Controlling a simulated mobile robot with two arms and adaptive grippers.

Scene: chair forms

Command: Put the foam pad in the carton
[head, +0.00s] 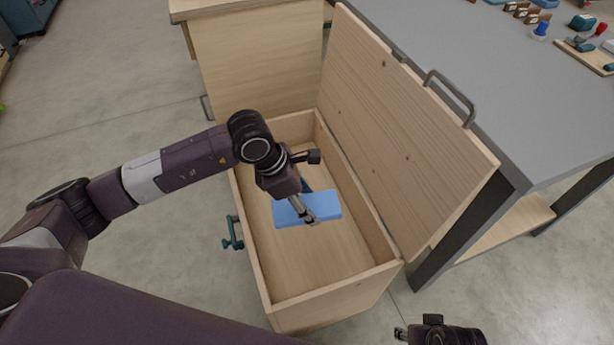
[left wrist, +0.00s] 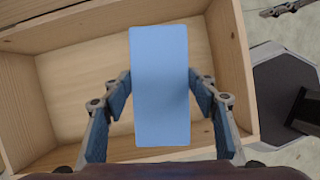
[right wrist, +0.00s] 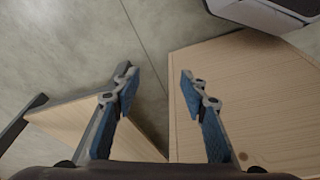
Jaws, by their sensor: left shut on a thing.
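The foam pad (head: 325,204) is a flat blue block. My left gripper (head: 308,213) is shut on it, with one finger on each long side in the left wrist view, where the pad (left wrist: 160,60) fills the middle. The only carton-like container I see is an open wooden box (head: 262,262). The pad is over the box's interior, and its exact height above the floor cannot be told. The box wall also shows in the left wrist view (left wrist: 20,110). My right gripper (right wrist: 155,82) is open and empty, away from the box at the lower right of the head view.
The box's wooden lid (head: 400,125) stands raised on its right side. A grey-topped table (head: 500,90) with small items stands right, and a wooden cabinet (head: 255,70) stands behind. The floor at left is clear.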

